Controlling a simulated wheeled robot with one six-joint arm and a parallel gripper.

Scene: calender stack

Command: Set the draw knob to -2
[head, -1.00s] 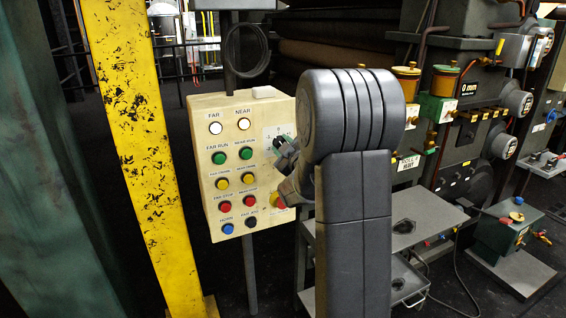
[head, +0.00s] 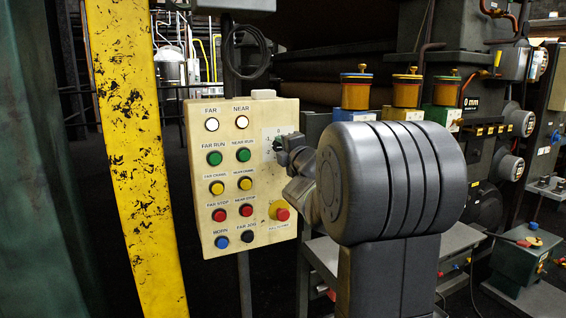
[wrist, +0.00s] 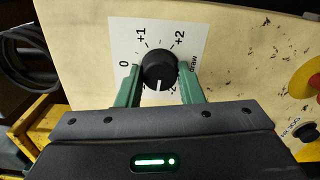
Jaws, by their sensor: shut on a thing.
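The draw knob (wrist: 156,66) is black and round, on a white scale plate (wrist: 118,30) in the wrist view. Its white pointer line points down in that view, between the -1 side and the partly covered -2 mark. The 0, +1 and +2 marks show; -1 is hidden, apparently behind the left finger. My gripper (wrist: 160,72) has its green fingers on both sides of the knob, shut on it. In the head view my gripper (head: 284,146) is at the plate (head: 267,134), and the knob is mostly hidden.
The cream control panel (head: 229,170) carries lamps and coloured buttons. A red emergency-stop button (head: 282,214) sits just below my gripper. A yellow post (head: 124,130) stands left of the panel. Rolls and machine housings stand behind and to the right.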

